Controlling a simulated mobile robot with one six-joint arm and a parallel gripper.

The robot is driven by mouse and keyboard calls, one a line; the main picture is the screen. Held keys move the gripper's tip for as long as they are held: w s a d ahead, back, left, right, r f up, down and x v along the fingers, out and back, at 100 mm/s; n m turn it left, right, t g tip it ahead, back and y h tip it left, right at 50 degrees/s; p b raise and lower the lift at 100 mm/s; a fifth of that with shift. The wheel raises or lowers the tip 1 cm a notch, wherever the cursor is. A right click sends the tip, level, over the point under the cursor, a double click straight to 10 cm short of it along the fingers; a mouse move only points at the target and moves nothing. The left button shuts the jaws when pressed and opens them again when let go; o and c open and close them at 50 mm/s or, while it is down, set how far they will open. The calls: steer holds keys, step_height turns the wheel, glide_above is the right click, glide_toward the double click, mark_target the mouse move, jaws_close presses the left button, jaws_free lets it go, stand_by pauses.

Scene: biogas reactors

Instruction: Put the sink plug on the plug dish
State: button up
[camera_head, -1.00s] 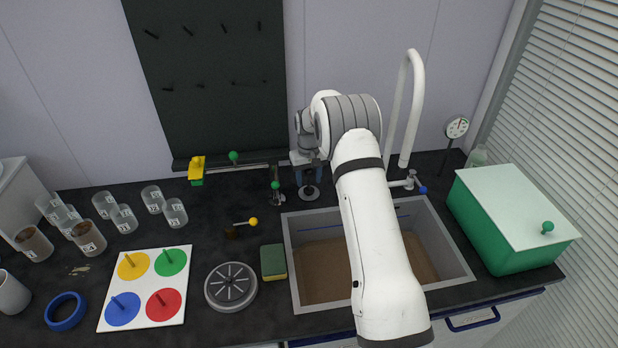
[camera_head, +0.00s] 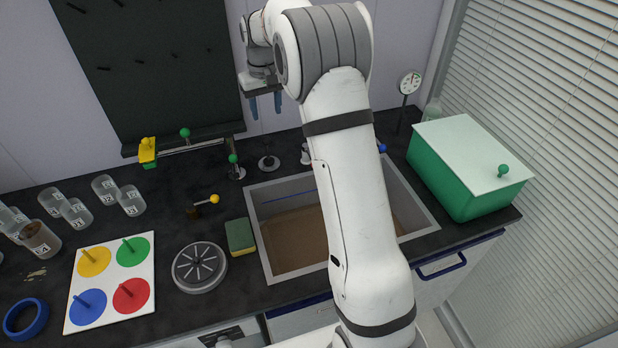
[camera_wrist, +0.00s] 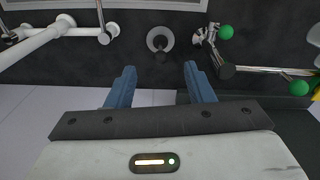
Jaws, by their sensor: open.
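A small round grey dish (camera_head: 269,164) stands on the dark counter behind the sink. A thin dark upright part (camera_head: 267,147), which looks like the sink plug's stem, rises from its middle. In the wrist view the dish lies beyond my gripper's fingertips (camera_wrist: 160,72).
The sink (camera_head: 262,238) has a brown bottom, partly hidden by my arm. A sponge (camera_head: 240,236), slotted grey disc (camera_head: 200,267) and coloured peg board (camera_head: 110,280) lie left of it. A green box (camera_head: 466,180) stands right. A green-knobbed valve (camera_head: 235,168) stands close left of the dish.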

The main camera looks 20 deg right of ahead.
steer(key=s+r+t, duration=0.1)
steer(key=s+r, duration=0.3)
steer(key=s, duration=0.5)
steer(key=s+r, duration=0.5)
steer(key=s, duration=0.4)
steer(key=s+f+t, duration=0.1)
steer(key=s+f, duration=0.1)
steer(key=s, duration=0.8)
steer(key=s+d+f+m, duration=0.1)
steer(key=s+f, duration=0.1)
steer(key=s, duration=0.8)
steer(key=shift+d+m+t, duration=0.15)
steer(key=shift+m+t, duration=0.15)
steer(key=shift+t, duration=0.1)
